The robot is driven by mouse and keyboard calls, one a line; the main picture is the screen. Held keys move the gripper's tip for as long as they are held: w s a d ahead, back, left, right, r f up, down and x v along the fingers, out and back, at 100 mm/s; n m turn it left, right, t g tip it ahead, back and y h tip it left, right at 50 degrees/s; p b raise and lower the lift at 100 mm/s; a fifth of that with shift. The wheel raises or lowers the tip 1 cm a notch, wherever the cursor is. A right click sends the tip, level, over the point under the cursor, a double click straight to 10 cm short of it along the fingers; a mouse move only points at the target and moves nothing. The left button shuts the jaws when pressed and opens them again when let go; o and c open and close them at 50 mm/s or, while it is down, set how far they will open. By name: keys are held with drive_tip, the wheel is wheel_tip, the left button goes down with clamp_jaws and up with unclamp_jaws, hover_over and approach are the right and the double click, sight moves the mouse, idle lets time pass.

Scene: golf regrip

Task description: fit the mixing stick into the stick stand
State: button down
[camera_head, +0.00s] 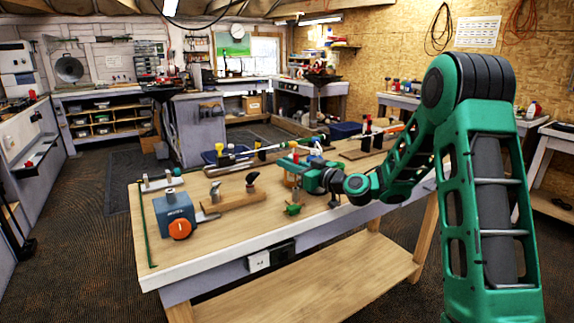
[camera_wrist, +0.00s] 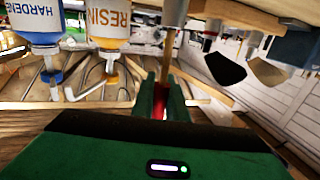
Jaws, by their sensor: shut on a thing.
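My gripper (camera_wrist: 163,97) is shut on a thin upright stick. I take this as the mixing stick (camera_wrist: 174,38); it shows tan above the fingers and red between the green fingertips. In the head view my gripper (camera_head: 303,177) is over the workbench, left of my arm, and the stick is too small there to make out clearly. I cannot pick out the stick stand with certainty in either view, and I cannot tell whether the stick touches anything.
The wrist view shows a HARDENER bottle (camera_wrist: 37,18) and a RESIN bottle (camera_wrist: 108,18) close by. The front of the benchtop is mostly clear.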

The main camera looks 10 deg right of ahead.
drive_tip(key=shift+f, duration=1.4)
drive_tip(key=c, duration=1.7)
unclamp_jaws()
drive_tip(key=shift+o, duration=0.2)
drive_tip(key=v, duration=1)
drive_tip(key=shift+s+d, duration=0.2)
drive_tip(key=shift+s, duration=0.1)
